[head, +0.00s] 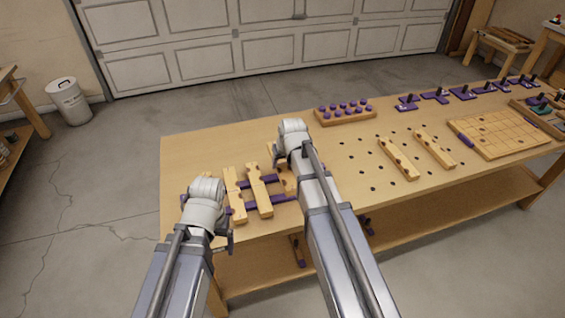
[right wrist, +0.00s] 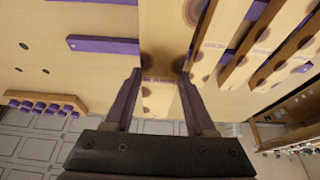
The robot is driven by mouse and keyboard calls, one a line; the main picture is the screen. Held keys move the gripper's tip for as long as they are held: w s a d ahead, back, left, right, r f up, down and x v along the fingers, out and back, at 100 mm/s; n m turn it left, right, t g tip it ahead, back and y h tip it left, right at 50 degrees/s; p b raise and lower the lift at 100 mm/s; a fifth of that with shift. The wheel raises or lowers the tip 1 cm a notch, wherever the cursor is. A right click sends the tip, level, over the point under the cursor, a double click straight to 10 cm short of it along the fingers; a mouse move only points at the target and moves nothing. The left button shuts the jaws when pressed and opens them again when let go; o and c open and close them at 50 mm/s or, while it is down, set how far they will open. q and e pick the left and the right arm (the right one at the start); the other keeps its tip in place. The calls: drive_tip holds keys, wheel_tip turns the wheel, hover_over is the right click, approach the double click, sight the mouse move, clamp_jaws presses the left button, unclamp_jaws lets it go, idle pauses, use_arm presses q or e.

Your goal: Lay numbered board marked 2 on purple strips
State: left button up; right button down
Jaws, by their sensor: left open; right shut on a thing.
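My right gripper (right wrist: 160,80) is shut on a wooden board (right wrist: 163,28) with brown round marks; its purple print is too small to read as 2. In the head view the held board (head: 288,184) shows only partly beneath my right arm. Purple strips (head: 279,199) run crosswise at the table's left end, and one strip end (right wrist: 103,44) shows beside the held board in the right wrist view. Whether the board touches the strips, I cannot tell. My left gripper (head: 208,205) is open at the table's left front; its fingertips are mostly hidden.
Two more boards (head: 397,158) (head: 434,149) lie among holes at right. A peg block (head: 345,112), purple handled pieces (head: 462,93) and a grid board (head: 500,130) stand farther off.

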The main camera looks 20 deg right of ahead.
drive_tip(key=shift+f+b, duration=2.85)
drive_tip(key=shift+f, duration=0.35)
drive_tip(key=shift+f+b, duration=0.65)
drive_tip(key=shift+b, duration=0.05)
drive_tip(key=shift+f, duration=0.2)
drive_tip(key=shift+f+b, duration=0.2)
drive_tip(key=shift+b, duration=0.15)
drive_tip(key=shift+c, duration=0.7)
unclamp_jaws()
drive_tip(key=shift+r, duration=0.1)
drive_tip(key=shift+r+p, duration=3.9)
drive_tip(key=shift+p, duration=0.1)
